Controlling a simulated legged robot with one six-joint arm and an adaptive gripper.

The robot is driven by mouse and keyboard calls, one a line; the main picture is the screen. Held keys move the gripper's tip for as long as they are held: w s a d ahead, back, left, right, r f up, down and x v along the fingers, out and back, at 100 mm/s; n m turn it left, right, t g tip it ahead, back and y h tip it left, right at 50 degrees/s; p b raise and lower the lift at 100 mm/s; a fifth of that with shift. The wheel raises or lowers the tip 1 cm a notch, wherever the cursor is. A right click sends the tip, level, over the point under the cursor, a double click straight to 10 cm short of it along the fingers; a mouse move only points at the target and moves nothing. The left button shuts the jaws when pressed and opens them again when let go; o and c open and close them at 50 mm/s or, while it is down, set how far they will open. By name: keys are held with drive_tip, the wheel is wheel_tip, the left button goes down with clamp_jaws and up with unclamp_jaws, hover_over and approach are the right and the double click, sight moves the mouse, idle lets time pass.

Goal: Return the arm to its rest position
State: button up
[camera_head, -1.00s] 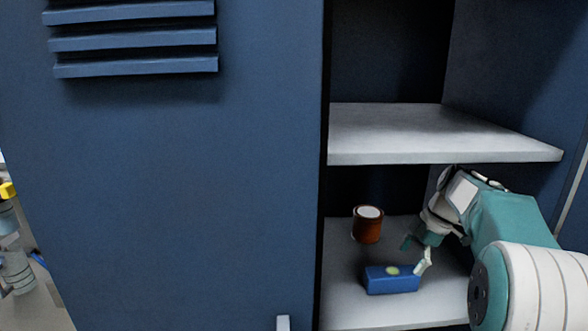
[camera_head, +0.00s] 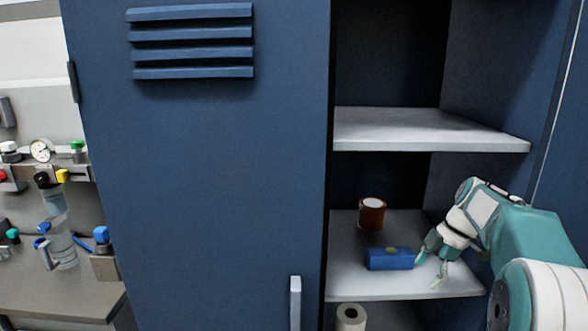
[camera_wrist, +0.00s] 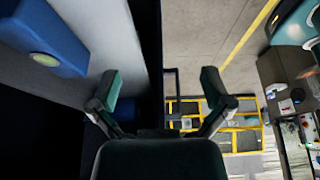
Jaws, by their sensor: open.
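My arm reaches in from the right of the head view. My gripper (camera_head: 430,266) is open and empty at the right front part of the cabinet's middle shelf (camera_head: 350,288). The blue box (camera_head: 389,258) with a pale round spot lies on that shelf, just left of my gripper, apart from the fingers as far as I can tell. In the wrist view my gripper (camera_wrist: 160,92) shows its two fingers spread wide with nothing between them. The blue box (camera_wrist: 50,35) shows there at the upper left, outside the fingers.
A brown reel (camera_head: 372,214) stands behind the blue box. An upper shelf (camera_head: 425,128) hangs above my gripper, and a pale roll (camera_head: 351,317) sits below. A blue door (camera_head: 200,180) covers the left. A bench (camera_head: 60,285) with bottles stands far left. Open floor (camera_wrist: 205,40) shows beyond the shelf edge.

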drive_tip(key=s+a+r+m+t+h, duration=0.25)
drive_tip(key=s+a+r+m, duration=0.25)
drive_tip(key=s+a+m, duration=0.6)
drive_tip(key=s+a+f+m+t+h, duration=0.1)
drive_tip(key=s+f+m, duration=0.1)
drive_tip(key=s, duration=0.6)
drive_tip(key=s+a+f+m+t+h, duration=0.1)
drive_tip(key=s+f+m+t, duration=0.1)
drive_tip(key=s+m, duration=0.3)
drive_tip(key=s, duration=0.3)
drive_tip(key=shift+s+a+f, duration=0.2)
drive_tip(key=shift+a+f, duration=0.05)
drive_tip(key=shift+c, duration=0.3)
